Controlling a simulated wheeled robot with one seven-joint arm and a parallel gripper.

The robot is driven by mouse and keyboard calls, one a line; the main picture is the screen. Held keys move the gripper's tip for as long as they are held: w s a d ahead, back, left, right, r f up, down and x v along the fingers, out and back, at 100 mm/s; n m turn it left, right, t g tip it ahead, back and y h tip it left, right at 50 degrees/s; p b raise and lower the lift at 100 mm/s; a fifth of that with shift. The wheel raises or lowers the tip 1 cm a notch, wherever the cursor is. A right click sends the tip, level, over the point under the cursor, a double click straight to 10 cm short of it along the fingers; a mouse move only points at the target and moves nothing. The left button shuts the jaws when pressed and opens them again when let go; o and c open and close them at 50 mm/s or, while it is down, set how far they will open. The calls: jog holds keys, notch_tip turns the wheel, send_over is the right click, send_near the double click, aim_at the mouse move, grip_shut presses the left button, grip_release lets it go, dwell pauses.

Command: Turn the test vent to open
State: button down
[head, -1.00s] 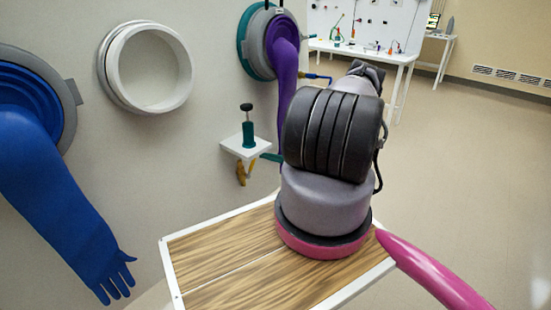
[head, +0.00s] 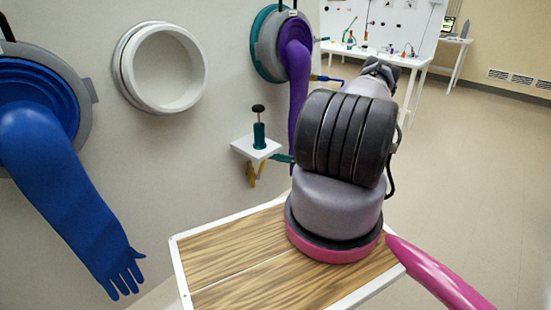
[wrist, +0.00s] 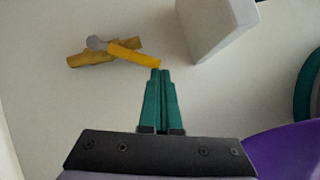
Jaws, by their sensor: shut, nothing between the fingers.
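The test vent appears to be the yellow valve (wrist: 80,59) on the pale wall. It has a grey round knob and a brighter yellow lever (wrist: 130,53) that slants down to the right across the darker yellow body. In the head view the yellow valve (head: 252,174) shows small beneath a white shelf. My gripper (wrist: 160,72) has teal fingers shut together with nothing between them. The fingertips lie right at the lever's right end in the wrist view; whether they touch it I cannot tell. In the head view my gripper (head: 279,158) is just right of the valve, partly hidden by my arm.
The white shelf (head: 243,147) with a teal plunger-topped item (head: 259,130) sits just above the valve. A purple glove (head: 297,95) hangs close on the right, a blue glove (head: 75,200) at left. A white ring port (head: 120,65) is on the wall. Open floor lies right.

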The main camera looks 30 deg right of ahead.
jog(key=shift+r, duration=0.15)
jog(key=shift+s+a+r+n+g+h, duration=0.2)
jog(key=shift+a+r+n+g+h, duration=0.25)
jog(key=shift+a+n, duration=0.4)
jog(key=shift+s+a+r+n+g+h, duration=0.2)
jog(key=shift+s+a+r+n+g, duration=0.1)
jog(key=shift+a+r+n, duration=0.4)
jog(key=shift+s+a+r+n+g+h, duration=0.15)
jog(key=shift+a+r+n+g+h, duration=0.25)
jog(key=shift+a+n, duration=0.55)
jog(key=w+d+r+v, duration=0.1)
jog(key=w+v, duration=0.1)
jog(key=v, duration=1)
jog(key=shift+d, duration=0.6)
